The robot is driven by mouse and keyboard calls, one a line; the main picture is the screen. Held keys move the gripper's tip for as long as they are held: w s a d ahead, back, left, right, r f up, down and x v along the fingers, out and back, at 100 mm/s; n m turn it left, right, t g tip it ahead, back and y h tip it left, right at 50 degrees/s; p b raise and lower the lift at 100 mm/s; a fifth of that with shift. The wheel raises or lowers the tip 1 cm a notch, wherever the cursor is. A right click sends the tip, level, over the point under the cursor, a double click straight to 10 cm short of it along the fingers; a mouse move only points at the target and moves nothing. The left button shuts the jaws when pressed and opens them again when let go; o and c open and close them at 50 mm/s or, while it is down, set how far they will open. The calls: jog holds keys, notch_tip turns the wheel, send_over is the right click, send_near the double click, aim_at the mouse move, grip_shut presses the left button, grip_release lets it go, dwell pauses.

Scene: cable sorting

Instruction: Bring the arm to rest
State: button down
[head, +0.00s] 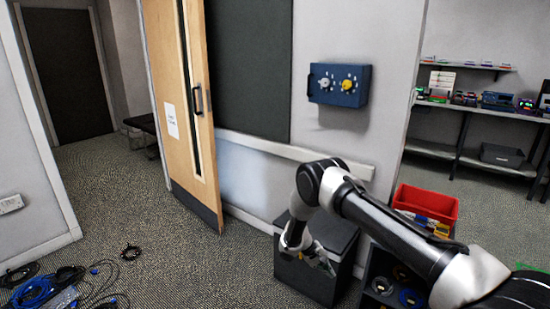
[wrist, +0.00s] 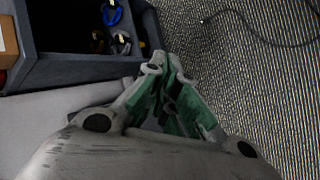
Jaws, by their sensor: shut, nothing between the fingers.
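My arm (head: 385,220) reaches in from the lower right in the head view, with its elbow raised and its wrist bent down. My gripper (head: 328,266) hangs low in front of a dark grey box. In the wrist view my gripper (wrist: 166,62) shows its green-lined fingers drawn together at the tips, with nothing held. Whether it touches the box cannot be told.
The dark grey box (head: 345,242) stands by the wall. A dark bin with cable coils (wrist: 62,72) and a red crate (head: 437,203) are close by. Loose cables (head: 35,290) lie on the floor at left. A wooden door (head: 170,75) stands open.

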jog(key=s+d+r+g+y, duration=0.15)
jog(key=s+r, duration=0.25)
jog(key=r, duration=0.7)
jog(key=s+d+r+n+y, duration=0.1)
jog(key=s+d+r, duration=0.2)
jog(key=r, duration=0.8)
jog(key=s+d+r+g+y, duration=0.15)
jog(key=s+r, duration=0.25)
jog(key=r, duration=0.7)
jog(key=s+d+r+m+t+y, duration=0.1)
jog(key=s+d+r+t, duration=0.3)
jog(key=s+r, duration=0.9)
jog(key=s+d+r+m+t+y, duration=0.2)
jog(key=s+d+r+t, duration=0.1)
jog(key=s+r, duration=1)
jog(key=shift+s+d+m+t, duration=0.3)
jog(key=shift+s+d+t, duration=0.1)
jog(key=shift+s+d, duration=0.4)
jog(key=shift+w+d, duration=0.15)
